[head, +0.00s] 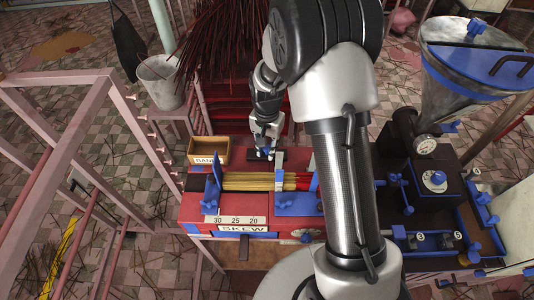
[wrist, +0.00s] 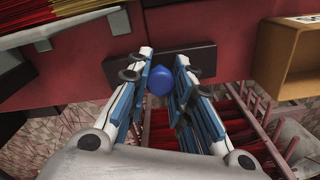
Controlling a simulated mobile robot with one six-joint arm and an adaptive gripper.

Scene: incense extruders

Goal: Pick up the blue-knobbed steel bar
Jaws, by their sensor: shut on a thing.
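The steel bar (wrist: 120,69) is a dark flat strip with a round blue knob (wrist: 159,80). In the wrist view it lies across the red machine top at its edge. In the head view the bar (head: 254,155) is a small dark piece, partly hidden by my gripper. My gripper (wrist: 164,60) has one finger on each side of the knob and is shut on it. It comes down from above in the head view (head: 265,149). The bar looks flat against the red top; I cannot tell whether it is lifted.
An open wooden bin (head: 209,151) stands left of the bar. A bundle of yellow and red sticks (head: 250,181) lies between blue brackets in front. Dark red sticks (head: 225,45) rise behind. A hopper machine (head: 470,60) stands right. A pink rail frame (head: 110,100) is at left.

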